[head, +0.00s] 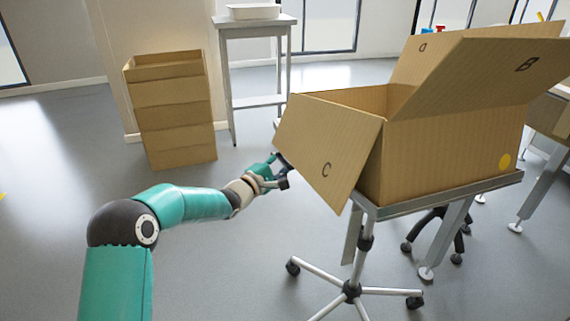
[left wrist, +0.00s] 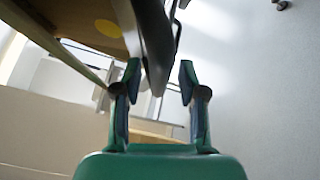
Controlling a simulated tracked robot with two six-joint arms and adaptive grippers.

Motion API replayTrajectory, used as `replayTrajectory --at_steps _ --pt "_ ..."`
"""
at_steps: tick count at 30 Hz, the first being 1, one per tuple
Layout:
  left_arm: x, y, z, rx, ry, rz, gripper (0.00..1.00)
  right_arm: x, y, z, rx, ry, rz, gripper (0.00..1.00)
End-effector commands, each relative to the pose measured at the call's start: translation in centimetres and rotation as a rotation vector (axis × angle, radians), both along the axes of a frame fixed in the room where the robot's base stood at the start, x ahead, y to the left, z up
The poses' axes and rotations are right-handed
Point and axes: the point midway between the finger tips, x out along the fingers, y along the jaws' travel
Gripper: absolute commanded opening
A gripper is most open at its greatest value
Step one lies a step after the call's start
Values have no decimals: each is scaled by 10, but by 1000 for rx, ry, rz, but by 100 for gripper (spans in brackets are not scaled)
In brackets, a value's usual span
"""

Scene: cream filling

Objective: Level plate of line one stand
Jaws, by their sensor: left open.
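The stand's plate (head: 450,195) is a grey metal slab on a wheeled stand (head: 352,290). In the head view its front edge slopes up to the right. An open cardboard box (head: 450,150) rests on it, with flaps marked C, B and a, and a yellow dot. My left gripper (head: 281,172) is open, by the lower left of flap C (head: 320,150); the head view does not settle whether they touch. In the left wrist view its fingers (left wrist: 160,88) are spread, and a dark edge, likely the plate (left wrist: 155,40), reaches toward the gap between them. My right gripper is not in view.
A stack of cardboard boxes (head: 172,110) stands at the back left. A grey table (head: 255,30) holds a white tray (head: 254,11). Other metal stand legs (head: 540,190) are at the right. The floor on the left and in front is clear.

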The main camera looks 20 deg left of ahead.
Motion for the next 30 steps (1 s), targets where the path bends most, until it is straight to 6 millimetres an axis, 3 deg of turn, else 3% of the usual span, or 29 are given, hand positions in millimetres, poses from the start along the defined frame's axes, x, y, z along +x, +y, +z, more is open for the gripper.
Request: replayTrajectory --at_steps 8,16,26,30 --pt "1 -1 0 0 1 0 41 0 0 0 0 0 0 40" --pt "1 -1 -1 1 2 -1 0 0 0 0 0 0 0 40" --pt "1 -1 -1 3 2 -2 0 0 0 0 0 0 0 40" --pt "4 0 13 50 -72 -3 0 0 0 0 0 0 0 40"
